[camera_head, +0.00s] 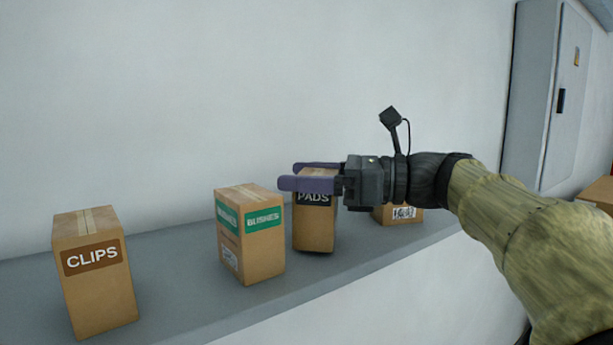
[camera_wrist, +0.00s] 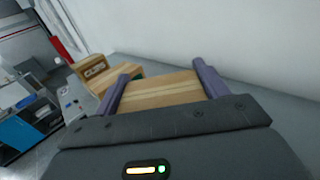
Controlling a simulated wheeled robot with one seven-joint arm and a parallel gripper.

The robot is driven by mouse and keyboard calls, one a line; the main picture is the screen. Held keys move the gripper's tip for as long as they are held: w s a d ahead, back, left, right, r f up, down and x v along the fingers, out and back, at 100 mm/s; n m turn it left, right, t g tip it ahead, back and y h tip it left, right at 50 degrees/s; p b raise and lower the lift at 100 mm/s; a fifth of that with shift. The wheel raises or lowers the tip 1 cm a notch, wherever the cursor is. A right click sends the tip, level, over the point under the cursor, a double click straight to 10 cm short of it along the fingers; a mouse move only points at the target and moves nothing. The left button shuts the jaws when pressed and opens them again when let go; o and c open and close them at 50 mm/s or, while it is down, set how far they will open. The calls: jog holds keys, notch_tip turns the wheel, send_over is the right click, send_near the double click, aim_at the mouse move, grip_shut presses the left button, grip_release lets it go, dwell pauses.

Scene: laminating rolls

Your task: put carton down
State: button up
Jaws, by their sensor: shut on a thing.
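The PADS carton (camera_head: 314,232) is a brown box with a black label. It stands on or just above the grey shelf, to the right of the BUSHES carton; I cannot tell whether its base touches. My gripper (camera_head: 300,177) reaches in from the right, its purple fingers on either side of the carton's top. In the wrist view the fingers of my gripper (camera_wrist: 162,88) flank the carton's taped top (camera_wrist: 160,93). The gripper covers part of the label.
The grey shelf (camera_head: 180,296) runs along a white wall. The green-labelled carton (camera_head: 262,255) stands close to the left, the CLIPS carton (camera_head: 97,290) farther left. Another carton (camera_head: 403,217) is partly hidden behind my gripper. A grey cabinet (camera_head: 545,100) hangs at right.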

jog(key=shift+f, duration=0.25)
jog(key=shift+f, duration=0.15)
jog(key=o, duration=1.2)
jog(key=shift+r, duration=0.2)
jog(key=d+b, duration=0.1)
jog(key=d, duration=0.2)
jog(key=s+d+b, duration=0.1)
jog(key=d+b, duration=0.1)
jog(key=d, duration=0.2)
jog(key=s+d+b, duration=0.1)
jog(key=d, duration=0.3)
jog(key=shift+s+f+b, duration=0.1)
jog(key=shift+f+b, duration=0.05)
jog(key=shift+b, duration=0.2)
jog(key=shift+s+d, duration=0.1)
jog(key=shift+d, duration=0.35)
